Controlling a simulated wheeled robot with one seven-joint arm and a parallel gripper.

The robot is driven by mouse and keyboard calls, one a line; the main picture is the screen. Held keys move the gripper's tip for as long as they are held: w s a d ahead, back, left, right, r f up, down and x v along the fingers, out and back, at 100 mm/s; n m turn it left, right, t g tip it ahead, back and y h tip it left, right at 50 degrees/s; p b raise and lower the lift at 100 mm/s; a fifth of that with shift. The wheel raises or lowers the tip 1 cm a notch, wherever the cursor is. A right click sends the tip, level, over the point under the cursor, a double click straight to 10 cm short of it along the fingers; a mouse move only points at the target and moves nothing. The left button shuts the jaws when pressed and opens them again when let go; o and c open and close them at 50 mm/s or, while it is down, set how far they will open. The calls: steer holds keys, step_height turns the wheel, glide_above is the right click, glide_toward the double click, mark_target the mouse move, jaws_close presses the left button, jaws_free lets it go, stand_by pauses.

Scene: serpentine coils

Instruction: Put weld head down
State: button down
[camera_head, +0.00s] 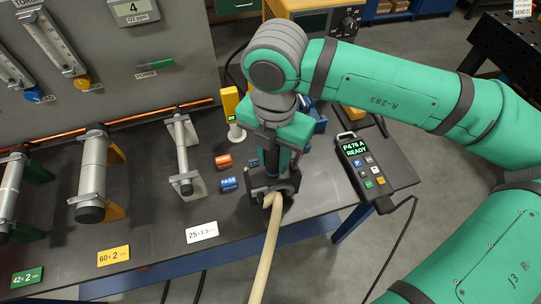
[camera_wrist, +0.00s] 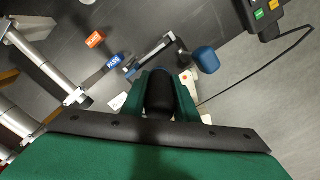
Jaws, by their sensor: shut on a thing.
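The weld head (camera_head: 286,184) is a dark clamp-like tool with a beige hose (camera_head: 268,250) running from it toward the bottom of the head view. My green gripper (camera_head: 275,158) points down and is shut on the weld head. It is over the front part of the dark bench. In the wrist view, the weld head's black body (camera_wrist: 159,92) sits between the two green fingers. Whether the weld head touches the bench cannot be told. Its underside is hidden.
A pendant reading READY (camera_head: 362,165) lies right of my gripper. Orange (camera_head: 223,161) and blue (camera_head: 228,184) tags lie left. Clamped tubes (camera_head: 182,150) stand further left, with a 25 x 1.5 card (camera_head: 201,232) in front. Blue parts (camera_head: 320,122) are behind my gripper. The bench edge is close.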

steer(key=shift+w+d+f, duration=0.1)
steer(key=shift+w+f, duration=0.05)
steer(key=shift+f, duration=1.65)
steer(key=c, duration=1.4)
jaws_free()
step_height(320, 180, up, 12)
steer(key=shift+r, duration=0.1)
steer(key=shift+d, duration=0.15)
